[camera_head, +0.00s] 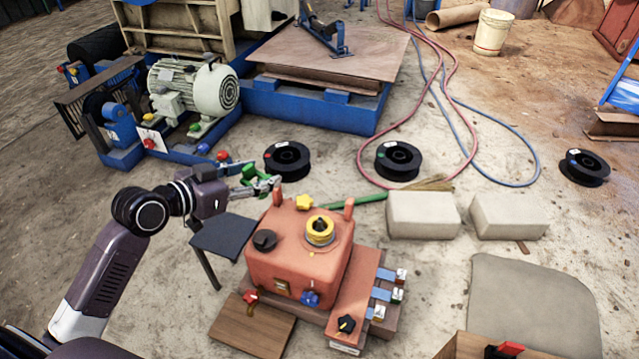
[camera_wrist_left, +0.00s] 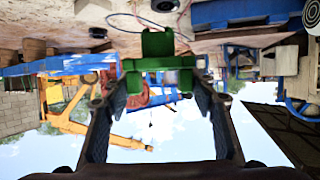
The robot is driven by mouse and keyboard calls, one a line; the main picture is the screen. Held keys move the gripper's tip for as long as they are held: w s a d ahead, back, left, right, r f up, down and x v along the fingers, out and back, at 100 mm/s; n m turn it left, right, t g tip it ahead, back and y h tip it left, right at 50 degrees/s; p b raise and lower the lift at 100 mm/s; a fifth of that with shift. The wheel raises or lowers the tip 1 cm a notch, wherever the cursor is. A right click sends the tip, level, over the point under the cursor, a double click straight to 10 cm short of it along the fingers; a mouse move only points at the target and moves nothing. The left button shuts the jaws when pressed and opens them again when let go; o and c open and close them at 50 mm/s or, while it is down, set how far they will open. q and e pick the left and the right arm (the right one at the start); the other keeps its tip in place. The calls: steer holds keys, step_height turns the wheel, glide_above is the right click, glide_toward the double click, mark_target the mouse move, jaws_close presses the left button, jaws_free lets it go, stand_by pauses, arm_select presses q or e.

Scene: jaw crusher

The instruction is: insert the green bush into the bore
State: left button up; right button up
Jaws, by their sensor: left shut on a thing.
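My left gripper (camera_head: 262,184) reaches in from the left, above the back-left side of a red-orange box (camera_head: 297,258). It is shut on the green bush (camera_head: 249,172). In the left wrist view the green bush (camera_wrist_left: 160,63) sits between the two fingertips, with a wide flange and a narrower block standing out from it. On top of the box is a yellow ring (camera_head: 320,228) with a dark centre. I cannot tell for sure whether this is the bore. The bush is apart from the ring, to its upper left. My right gripper is out of view.
A black knob (camera_head: 264,241) and a yellow star knob (camera_head: 304,202) stand on the box. A dark small table (camera_head: 226,236) stands left of it. Black spools (camera_head: 287,160) lie behind, pale blocks (camera_head: 423,215) to the right. A motor (camera_head: 205,90) stands at the back left.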

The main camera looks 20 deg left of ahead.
arm_select(q)
steer(key=w+f+n+y, duration=0.3)
steer(key=w+f, duration=0.3)
steer(key=f, duration=0.2)
steer(key=w+d+f, duration=0.2)
steer(key=w+d, duration=0.1)
steer(key=d, duration=0.2)
steer(key=w+d+f+t+y, duration=0.1)
steer(key=w+d+f, duration=0.1)
steer(key=w+d, duration=0.2)
steer(key=shift+d+f+n, duration=0.4)
steer(key=shift+d, duration=0.3)
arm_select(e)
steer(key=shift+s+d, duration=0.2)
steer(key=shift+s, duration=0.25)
